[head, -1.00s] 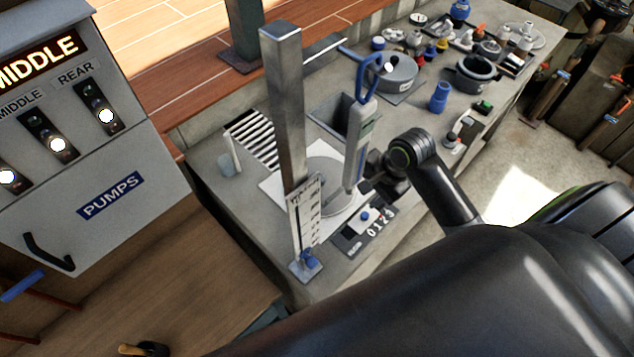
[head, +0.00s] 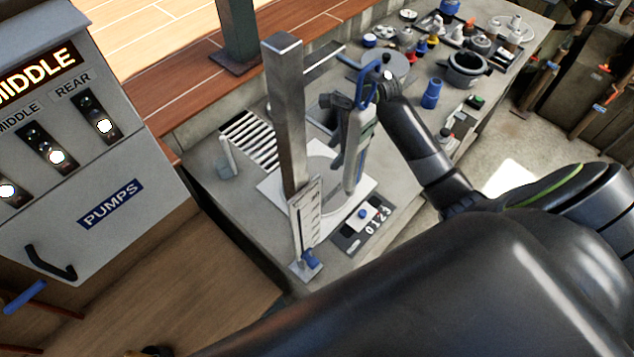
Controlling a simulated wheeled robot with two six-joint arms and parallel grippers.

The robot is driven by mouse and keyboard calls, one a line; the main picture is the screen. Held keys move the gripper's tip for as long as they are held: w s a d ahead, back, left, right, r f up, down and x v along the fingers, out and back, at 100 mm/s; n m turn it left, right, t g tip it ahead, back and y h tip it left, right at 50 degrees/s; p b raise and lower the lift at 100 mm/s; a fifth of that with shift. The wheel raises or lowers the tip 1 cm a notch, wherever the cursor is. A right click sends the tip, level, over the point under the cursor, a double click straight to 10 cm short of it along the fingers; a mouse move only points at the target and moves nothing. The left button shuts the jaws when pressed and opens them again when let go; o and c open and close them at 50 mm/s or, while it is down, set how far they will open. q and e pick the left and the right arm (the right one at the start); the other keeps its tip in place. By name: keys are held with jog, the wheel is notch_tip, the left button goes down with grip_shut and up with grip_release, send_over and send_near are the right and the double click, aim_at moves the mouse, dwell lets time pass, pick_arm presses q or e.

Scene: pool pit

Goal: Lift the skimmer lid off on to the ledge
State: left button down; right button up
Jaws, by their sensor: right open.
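A round pale grey lid (head: 325,167) lies in a white square frame (head: 270,187) on the concrete counter; I take it for the skimmer lid. The metal post and a grey tool with a blue handle (head: 357,140) hide parts of it. My right gripper (head: 338,128) is above and beyond the lid, partly behind the grey tool, and apart from the lid as far as I can see. It is open, with nothing seen between its fingers. My left gripper is not in view.
An upright metal post (head: 287,120) with a scale plate stands in front of the lid. A slatted grate (head: 250,140) lies to the left. A counter box (head: 362,222) sits at the near right. Pots and fittings, including a blue cup (head: 431,95), crowd the far counter.

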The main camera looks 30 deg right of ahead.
send_over(324, 183)
notch_tip(324, 183, down, 6)
jog(key=shift+s+d+r+p, duration=0.1)
jog(key=shift+d+r+p, duration=0.05)
jog(key=shift+p, duration=0.2)
jog(key=shift+f+p, duration=0.3)
jog(key=shift+f, duration=0.2)
jog(key=shift+p+x, duration=0.5)
jog(key=shift+x, duration=1.65)
grip_shut()
